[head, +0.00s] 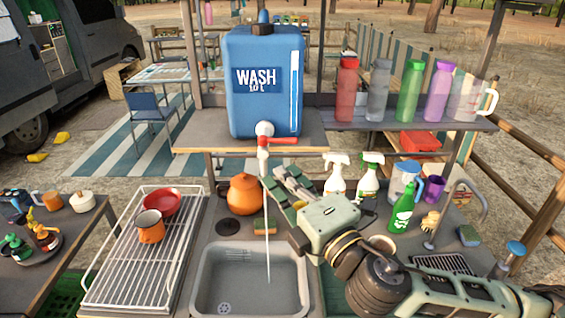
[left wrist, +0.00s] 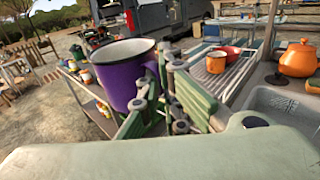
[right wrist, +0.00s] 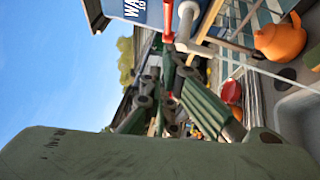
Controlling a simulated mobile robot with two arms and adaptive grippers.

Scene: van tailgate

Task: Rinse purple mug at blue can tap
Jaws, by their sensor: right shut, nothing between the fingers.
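The blue water can (head: 265,85), marked WASH, stands on a shelf above the sink (head: 208,285). Its white tap (head: 264,129) has a red lever (head: 283,141) pointing right, and a thin water stream (head: 267,245) falls into the sink. My right gripper (head: 277,180) is shut and empty just below the lever; in the right wrist view its fingers (right wrist: 170,65) point toward the tap (right wrist: 186,25). The purple mug (left wrist: 118,76), white inside, is upright in my left gripper (left wrist: 152,92), which is shut on its handle side. The mug and left gripper are outside the head view.
A drying rack (head: 140,265) left of the sink holds an orange mug (head: 150,228) and red bowl (head: 162,204). An orange kettle (head: 243,194) stands behind the sink. Spray bottles (head: 336,174) and a green bottle (head: 402,212) stand right. Several bottles line the upper shelf (head: 350,117).

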